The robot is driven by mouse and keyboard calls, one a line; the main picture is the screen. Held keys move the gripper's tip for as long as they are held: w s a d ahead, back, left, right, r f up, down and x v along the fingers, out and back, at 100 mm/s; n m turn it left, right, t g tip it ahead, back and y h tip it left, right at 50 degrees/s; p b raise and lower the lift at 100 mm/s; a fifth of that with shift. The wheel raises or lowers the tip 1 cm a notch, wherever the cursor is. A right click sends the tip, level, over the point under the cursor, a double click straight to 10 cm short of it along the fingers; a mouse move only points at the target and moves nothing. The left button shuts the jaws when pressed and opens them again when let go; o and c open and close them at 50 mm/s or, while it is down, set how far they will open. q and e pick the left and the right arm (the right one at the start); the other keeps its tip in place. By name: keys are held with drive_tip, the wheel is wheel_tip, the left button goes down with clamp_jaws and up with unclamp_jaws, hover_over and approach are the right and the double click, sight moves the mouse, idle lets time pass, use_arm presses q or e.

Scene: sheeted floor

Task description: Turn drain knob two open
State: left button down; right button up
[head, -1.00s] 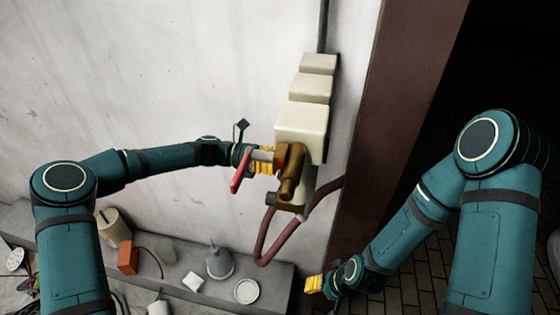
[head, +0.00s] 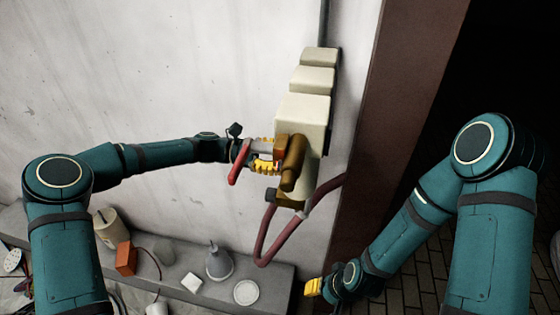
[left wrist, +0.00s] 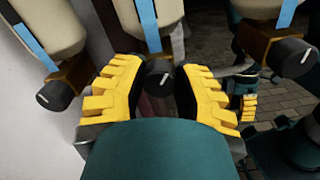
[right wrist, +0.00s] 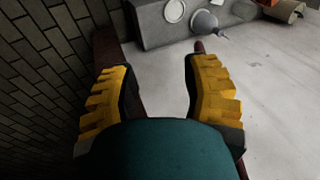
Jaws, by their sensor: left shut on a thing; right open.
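Three black knobs on brass fittings show in the left wrist view: a left knob (left wrist: 55,95), a middle knob (left wrist: 158,73) and a right knob (left wrist: 293,57). Each has a white mark. My left gripper (head: 264,154) has its yellow fingers on either side of the middle knob, and is shut on it; the fingers also show in the left wrist view (left wrist: 158,90). In the head view the fingers and brass fittings (head: 292,163) hide that knob. My right gripper (head: 313,287) is open and empty, low and away from the fittings; it also shows in the right wrist view (right wrist: 160,95).
Cream housings (head: 302,110) run along the wall above the fittings. A red lever (head: 238,165) sits beside my left gripper. A red hose (head: 265,237) loops below. A grey ledge (head: 270,272) carries a white dish (head: 247,292), an orange box (head: 126,259) and other items.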

use_arm(q)
drive_tip(key=m+b, duration=0.3)
drive_tip(key=m, duration=0.2)
drive_tip(key=shift+f+m, duration=0.1)
drive_tip(key=shift+m, duration=0.2)
drive_tip(key=shift+s+m+b, duration=0.1)
drive_tip(key=shift+m+b, duration=2.1)
drive_tip(key=shift+m, duration=0.7)
drive_tip(key=c, duration=0.6)
unclamp_jaws()
drive_tip(key=shift+c, duration=0.2)
drive_tip(key=w+a, duration=0.2)
drive_tip(key=a, duration=1)
drive_tip(key=shift+w, duration=0.15)
drive_tip(key=shift+d, duration=0.1)
